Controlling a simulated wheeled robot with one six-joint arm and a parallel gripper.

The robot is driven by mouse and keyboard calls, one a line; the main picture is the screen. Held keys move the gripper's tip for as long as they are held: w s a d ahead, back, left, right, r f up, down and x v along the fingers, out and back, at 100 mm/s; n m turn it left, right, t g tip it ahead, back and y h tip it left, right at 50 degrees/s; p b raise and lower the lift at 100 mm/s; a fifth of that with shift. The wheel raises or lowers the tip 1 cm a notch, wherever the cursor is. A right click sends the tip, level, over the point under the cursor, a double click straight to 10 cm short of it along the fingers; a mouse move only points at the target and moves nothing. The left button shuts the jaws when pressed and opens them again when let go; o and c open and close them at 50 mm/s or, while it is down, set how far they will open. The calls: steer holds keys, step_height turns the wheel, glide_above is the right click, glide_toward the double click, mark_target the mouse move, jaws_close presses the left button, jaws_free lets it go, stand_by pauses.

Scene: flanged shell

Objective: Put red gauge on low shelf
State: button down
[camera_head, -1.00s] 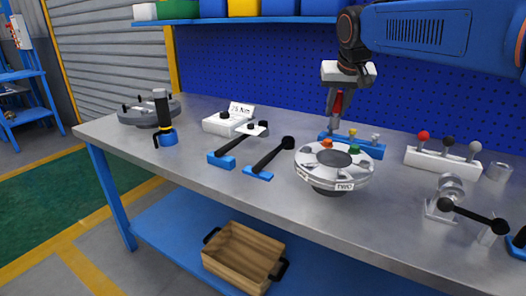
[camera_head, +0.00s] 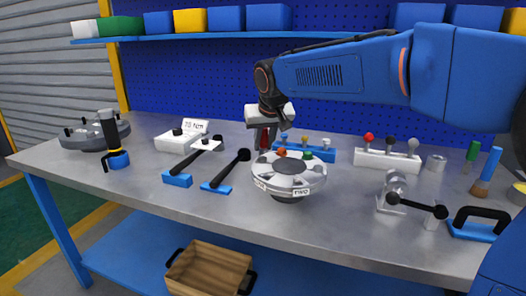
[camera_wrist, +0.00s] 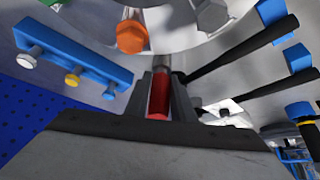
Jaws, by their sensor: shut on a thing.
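My gripper (camera_head: 264,138) is shut on the red gauge (camera_wrist: 158,94), a red cylinder with a grey end, seen between the dark fingers in the wrist view. In the head view only a bit of red shows beneath the white gripper body, just behind the flanged shell (camera_head: 290,190). I cannot tell whether the gauge touches anything. The shell is a round grey part with orange and green knobs on top, standing on the bench. The low shelf (camera_head: 130,250) is the blue surface under the bench, partly hidden by the bench top.
A wooden crate (camera_head: 208,268) stands on the low shelf; the shelf left of it is bare. On the bench (camera_head: 345,225) are a blue pin rack (camera_head: 318,154), black-handled tools, a white block with coloured knobs (camera_head: 372,158) and a grey clamp. The bench's front strip is clear.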

mark_target(265, 145)
steer(key=shift+f, duration=1.35)
steer(key=c, duration=1.9)
jaws_free()
steer(key=shift+f, duration=0.2)
steer(key=o, duration=0.4)
steer(key=shift+r, duration=0.15)
